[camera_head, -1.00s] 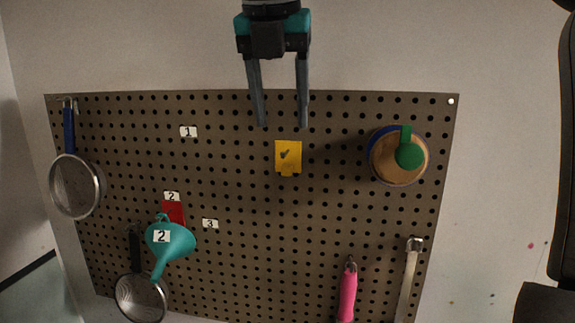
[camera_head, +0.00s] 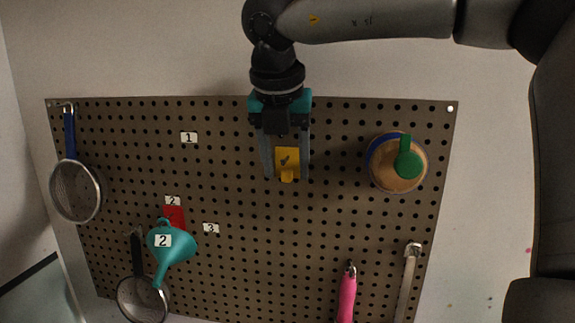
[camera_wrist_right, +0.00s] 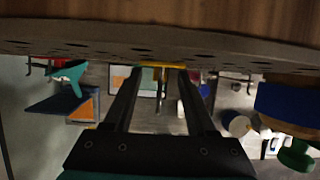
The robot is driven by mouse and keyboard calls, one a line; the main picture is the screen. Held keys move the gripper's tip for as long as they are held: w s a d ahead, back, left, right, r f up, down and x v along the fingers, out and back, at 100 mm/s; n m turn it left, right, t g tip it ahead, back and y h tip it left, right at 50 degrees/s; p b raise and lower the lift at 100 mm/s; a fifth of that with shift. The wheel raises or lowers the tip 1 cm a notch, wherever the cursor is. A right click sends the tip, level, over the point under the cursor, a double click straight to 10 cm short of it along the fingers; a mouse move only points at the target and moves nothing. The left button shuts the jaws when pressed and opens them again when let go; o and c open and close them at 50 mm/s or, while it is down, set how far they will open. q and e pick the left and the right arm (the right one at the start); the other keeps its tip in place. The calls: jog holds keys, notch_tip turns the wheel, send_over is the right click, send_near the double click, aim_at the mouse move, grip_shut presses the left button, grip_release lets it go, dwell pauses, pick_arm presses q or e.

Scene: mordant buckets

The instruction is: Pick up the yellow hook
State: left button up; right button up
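The yellow hook (camera_head: 287,163) is a small yellow plate with a short tab at its lower edge, mounted on the brown pegboard (camera_head: 240,215). My right gripper (camera_head: 287,177) is in front of it, with its two grey fingers open on either side of the hook in the head view. In the right wrist view the yellow hook (camera_wrist_right: 162,64) shows as a thin yellow edge just beyond and between the open fingertips (camera_wrist_right: 160,72). I cannot tell whether the fingers touch it. My left gripper is not in view.
A round tan item with a green handle (camera_head: 409,160) hangs right of the hook. A teal funnel (camera_head: 171,243), a red hook (camera_head: 174,215), strainers (camera_head: 75,190) and a pink-handled tool (camera_head: 347,295) hang elsewhere. The board around the yellow hook is clear.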

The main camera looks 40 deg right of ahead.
grip_shut()
jog(key=shift+r, duration=0.1)
dwell(0.6)
